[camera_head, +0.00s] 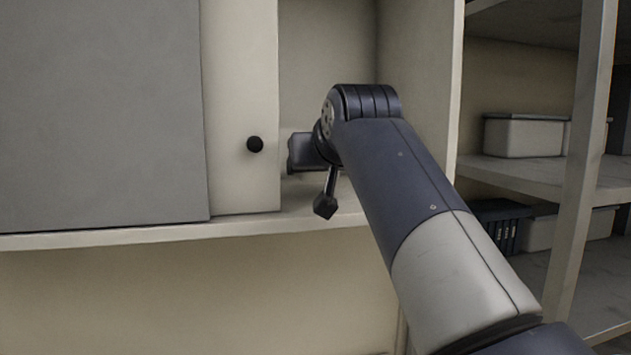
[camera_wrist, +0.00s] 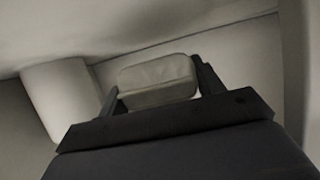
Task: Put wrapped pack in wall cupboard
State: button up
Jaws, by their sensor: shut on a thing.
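The wall cupboard (camera_head: 325,50) is open at its right part, and my arm reaches into that opening in the head view. My gripper (camera_wrist: 157,88) shows in the wrist view, its two fingers shut on the wrapped pack (camera_wrist: 157,78), a pale, soft-edged block. The pack is between the fingertips, with pale cupboard surfaces around it. In the head view the pack is hidden and only part of my gripper (camera_head: 303,152) shows beside the door edge. Whether the pack touches the cupboard floor cannot be told.
A cream sliding door with a black knob (camera_head: 255,144) stands just left of my wrist, beside a grey panel (camera_head: 100,110). The cupboard's right side wall (camera_head: 425,90) is close to my arm. Shelving with pale boxes (camera_head: 523,135) stands at the right.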

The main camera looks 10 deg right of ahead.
aim_at(316, 183)
notch_tip(316, 183, down, 2)
jog(key=shift+s, duration=0.1)
jog(key=shift+w+f+p, duration=0.25)
jog(key=shift+p, duration=0.05)
jog(key=shift+f, duration=0.1)
jog(key=shift+f, duration=0.15)
jog(key=o, duration=1.1)
jog(key=shift+r, duration=0.25)
jog(key=b+v, duration=0.2)
jog(key=v, duration=1)
